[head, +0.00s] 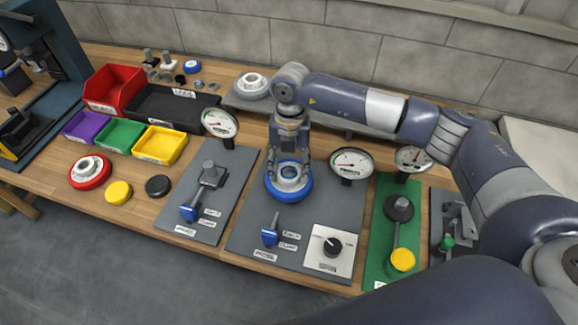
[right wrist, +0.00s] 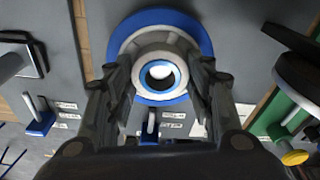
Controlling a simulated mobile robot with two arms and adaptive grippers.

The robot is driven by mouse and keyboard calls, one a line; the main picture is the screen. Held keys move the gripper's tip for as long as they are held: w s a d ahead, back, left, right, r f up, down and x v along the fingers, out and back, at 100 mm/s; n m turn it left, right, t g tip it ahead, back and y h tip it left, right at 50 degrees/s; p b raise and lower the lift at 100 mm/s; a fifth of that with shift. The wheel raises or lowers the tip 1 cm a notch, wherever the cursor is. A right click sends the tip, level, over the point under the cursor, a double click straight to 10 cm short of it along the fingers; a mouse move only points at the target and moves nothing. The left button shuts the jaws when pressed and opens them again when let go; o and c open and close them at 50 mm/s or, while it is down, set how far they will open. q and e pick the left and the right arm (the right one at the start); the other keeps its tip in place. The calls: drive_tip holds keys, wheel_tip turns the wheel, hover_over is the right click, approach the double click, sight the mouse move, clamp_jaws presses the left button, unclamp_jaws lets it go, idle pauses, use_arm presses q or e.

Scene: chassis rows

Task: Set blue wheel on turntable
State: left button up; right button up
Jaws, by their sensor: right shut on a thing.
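The blue wheel (head: 270,187) has a blue rim and a white hub, and lies over the middle grey panel (head: 245,238). My right gripper (head: 289,160) points down at it and is shut on its white hub. In the right wrist view the fingers (right wrist: 162,75) stand on both sides of the hub, with the blue rim (right wrist: 205,40) beyond. I cannot tell whether the wheel touches anything below. No turntable shows clearly; the wheel and gripper hide what is under them. My left gripper is not in view.
A red wheel (head: 106,172), a yellow disc (head: 118,192) and a black disc (head: 158,186) lie at the left. Gauges (head: 352,163) stand behind the panels. A blue lever (head: 270,236) and a knob box (head: 331,249) are in front. Coloured bins (head: 160,145) sit at the back left.

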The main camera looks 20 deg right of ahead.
drive_tip(key=o, duration=1.6)
drive_tip(key=shift+f, duration=0.1)
drive_tip(key=r, duration=0.4)
drive_tip(key=w+r, duration=0.1)
drive_tip(key=r, duration=0.7)
drive_tip(key=shift+w+d, duration=0.15)
drive_tip(key=shift+d, duration=0.1)
